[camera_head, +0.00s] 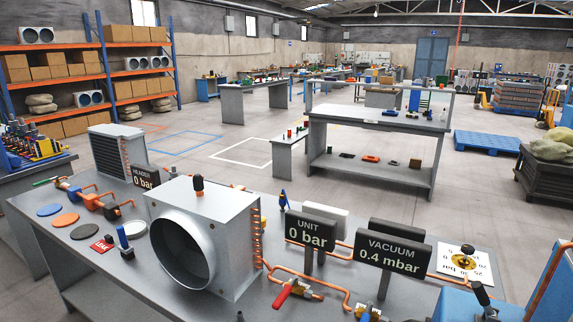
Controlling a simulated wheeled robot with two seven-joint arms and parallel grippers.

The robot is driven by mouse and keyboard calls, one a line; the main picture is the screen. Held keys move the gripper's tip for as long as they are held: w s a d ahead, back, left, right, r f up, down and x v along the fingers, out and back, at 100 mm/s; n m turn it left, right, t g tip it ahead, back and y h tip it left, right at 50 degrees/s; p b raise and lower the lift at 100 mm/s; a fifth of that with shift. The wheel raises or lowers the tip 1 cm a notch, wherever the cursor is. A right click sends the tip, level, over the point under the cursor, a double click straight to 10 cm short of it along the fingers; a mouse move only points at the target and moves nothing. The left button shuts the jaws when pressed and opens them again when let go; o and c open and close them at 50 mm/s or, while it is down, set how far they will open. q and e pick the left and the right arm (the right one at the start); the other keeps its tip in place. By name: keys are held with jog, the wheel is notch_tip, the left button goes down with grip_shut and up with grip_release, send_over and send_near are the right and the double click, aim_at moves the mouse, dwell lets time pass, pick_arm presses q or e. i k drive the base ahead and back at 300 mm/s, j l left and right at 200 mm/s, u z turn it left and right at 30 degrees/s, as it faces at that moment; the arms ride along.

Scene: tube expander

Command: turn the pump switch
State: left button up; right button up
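A blue machine (455,303) stands at the lower right, cut off by the picture's edge. A black lever-like part (482,294) sticks up from it, tilted; it may be the pump switch, but no label shows. The vacuum display (393,255) reads 0.4 mbar and the unit display (310,232) reads 0 bar. Neither of my grippers is in view, and nothing is seen touching the lever.
A grey metal unit (226,220) with a large round duct stands on the bench. Copper pipes run right from it, with a red-handled valve (287,292) in front. A white dial plate (478,272) lies behind the blue machine. The header display (145,179) reads 0 bar.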

aim_at(480, 292)
jog(key=z, duration=1.35)
jog(key=j+u, duration=0.15)
jog(key=j, duration=0.75)
jog(key=j+u, duration=0.15)
jog(key=j, duration=0.8)
jog(key=i+l, duration=0.1)
jog(key=l, duration=0.25)
jog(key=i+l, duration=0.1)
jog(key=l, duration=0.3)
